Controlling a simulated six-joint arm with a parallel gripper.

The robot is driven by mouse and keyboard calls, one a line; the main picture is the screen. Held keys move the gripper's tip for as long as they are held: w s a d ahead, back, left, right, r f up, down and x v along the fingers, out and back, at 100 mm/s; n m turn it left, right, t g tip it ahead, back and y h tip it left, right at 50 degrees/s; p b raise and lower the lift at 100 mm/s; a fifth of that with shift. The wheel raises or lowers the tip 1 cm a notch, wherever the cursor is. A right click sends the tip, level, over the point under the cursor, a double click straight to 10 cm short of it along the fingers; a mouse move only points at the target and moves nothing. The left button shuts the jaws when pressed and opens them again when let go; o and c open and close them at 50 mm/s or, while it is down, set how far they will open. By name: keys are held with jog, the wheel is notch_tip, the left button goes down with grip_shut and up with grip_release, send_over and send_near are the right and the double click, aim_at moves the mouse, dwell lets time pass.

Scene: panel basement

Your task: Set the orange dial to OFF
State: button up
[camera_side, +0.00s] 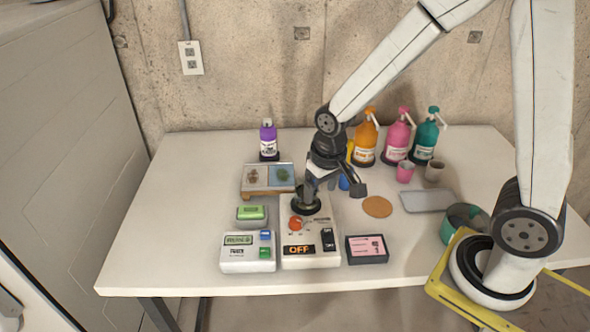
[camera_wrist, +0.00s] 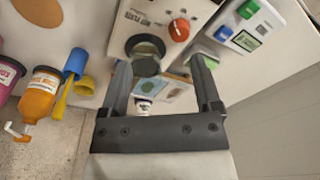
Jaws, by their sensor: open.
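The orange dial (camera_side: 296,223) sits on a white control panel (camera_side: 312,262), left of a black switch (camera_side: 327,238). A black sign with orange letters reading OFF (camera_side: 299,249) is at the panel's front. I cannot make out where the dial points. In the wrist view the orange dial (camera_wrist: 179,30) is beyond the fingertips, beside a large dark round knob (camera_wrist: 146,50). My gripper (camera_side: 333,188) is open over the back of the panel, also seen in the wrist view (camera_wrist: 160,62). The dark knob shows between its fingers; I cannot tell whether they touch it. The orange dial is not between them.
A device with blue and green buttons (camera_side: 236,258) stands left of the panel, a pink-faced box (camera_side: 367,249) right. Orange (camera_side: 365,140), pink (camera_side: 397,138) and teal (camera_side: 426,138) pump bottles stand behind. The table's left side is clear.

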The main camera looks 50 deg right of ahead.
jog(key=m+g, duration=0.1)
jog(key=m, duration=0.1)
send_over(296, 220)
notch_tip(296, 220, down, 3)
jog(key=shift+r, duration=0.1)
jog(key=shift+f, duration=3.95)
grip_shut()
